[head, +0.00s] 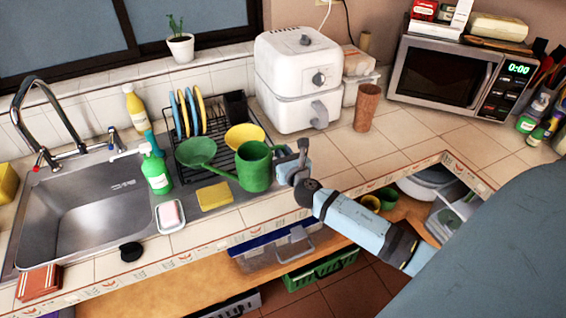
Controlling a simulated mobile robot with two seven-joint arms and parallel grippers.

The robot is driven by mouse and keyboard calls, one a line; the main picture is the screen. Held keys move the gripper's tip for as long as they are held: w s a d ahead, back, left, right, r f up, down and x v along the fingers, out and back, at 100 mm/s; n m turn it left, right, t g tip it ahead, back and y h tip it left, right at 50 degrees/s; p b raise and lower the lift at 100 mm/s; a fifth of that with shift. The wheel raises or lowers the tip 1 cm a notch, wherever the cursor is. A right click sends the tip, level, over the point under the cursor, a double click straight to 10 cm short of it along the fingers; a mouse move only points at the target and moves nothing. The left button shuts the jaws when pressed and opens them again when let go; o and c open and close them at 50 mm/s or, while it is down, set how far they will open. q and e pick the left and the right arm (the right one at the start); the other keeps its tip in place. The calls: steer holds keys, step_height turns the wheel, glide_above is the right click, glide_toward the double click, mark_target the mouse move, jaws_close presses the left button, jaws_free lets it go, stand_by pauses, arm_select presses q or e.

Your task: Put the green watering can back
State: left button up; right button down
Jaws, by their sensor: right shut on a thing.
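The green watering can (253,170) is upright at the counter's front part, just in front of the dish rack. Its spout points left and ends in a wide green rose. My right gripper (292,160) reaches in from the right and is shut on the can's right side, where the handle would be. The fingers partly hide the handle. I cannot tell whether the can's base touches the counter. My left gripper is not in view.
A black dish rack (222,118) with plates and a yellow bowl (245,137) stands behind the can. A yellow sponge (214,196) and green soap bottle (156,172) are left, by the sink (85,212). A white air fryer (298,80) stands behind; tiles right of the brown cup (367,108) are clear.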

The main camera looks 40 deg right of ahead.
steer(key=shift+f+b, duration=0.35)
steer(key=shift+f, duration=1.1)
steer(key=shift+f, duration=0.2)
steer(key=c, duration=1.2)
jaws_free()
steer(key=shift+o, duration=0.2)
steer(key=shift+r, duration=0.1)
